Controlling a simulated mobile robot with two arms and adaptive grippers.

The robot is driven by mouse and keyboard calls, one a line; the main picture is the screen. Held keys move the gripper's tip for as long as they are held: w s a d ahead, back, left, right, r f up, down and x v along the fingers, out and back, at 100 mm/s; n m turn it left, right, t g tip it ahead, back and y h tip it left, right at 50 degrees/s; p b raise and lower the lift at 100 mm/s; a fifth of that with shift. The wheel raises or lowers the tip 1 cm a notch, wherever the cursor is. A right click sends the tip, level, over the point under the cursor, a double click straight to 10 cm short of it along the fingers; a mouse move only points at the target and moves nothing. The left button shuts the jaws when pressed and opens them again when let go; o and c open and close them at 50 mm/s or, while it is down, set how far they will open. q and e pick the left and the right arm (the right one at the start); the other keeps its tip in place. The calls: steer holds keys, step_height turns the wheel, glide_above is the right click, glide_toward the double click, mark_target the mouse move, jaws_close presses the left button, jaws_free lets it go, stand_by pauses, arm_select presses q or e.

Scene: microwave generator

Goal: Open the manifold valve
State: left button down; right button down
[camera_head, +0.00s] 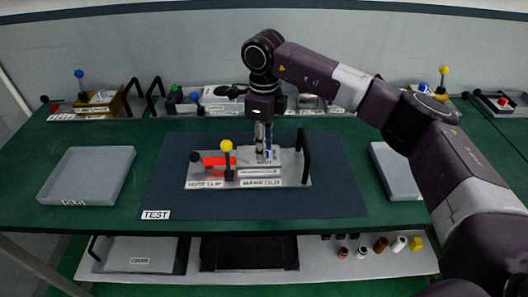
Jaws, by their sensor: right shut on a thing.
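The manifold unit (290,172) is a grey metal block with labels on its front, on the dark blue mat. It has a black arched handle at its right end. A yellow ball-topped lever (227,147) stands upright at its front left, next to a red part (217,161). My right gripper (264,148) points straight down at the middle of the manifold and is shut on a part on its top. The fingers mostly hide that part, so I cannot tell its exact shape. My left gripper is not in view.
A grey tray (60,190) stands left of the mat (160,190) and another (378,150) stands right, partly behind my right arm. Other fixtures with ball-topped levers line the back edge. A lower shelf (330,272) holds bins and small parts. The mat's front is clear.

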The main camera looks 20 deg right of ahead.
steer(key=n+b, duration=0.1)
steer(key=n, duration=0.2)
steer(key=shift+n+b, duration=0.3)
steer(key=shift+b, duration=0.05)
steer(key=shift+n+b, duration=0.5)
steer(key=shift+n, duration=1)
steer(key=shift+r, duration=0.1)
steer(key=c, duration=1.6)
jaws_free()
step_height(320, 180, up, 12)
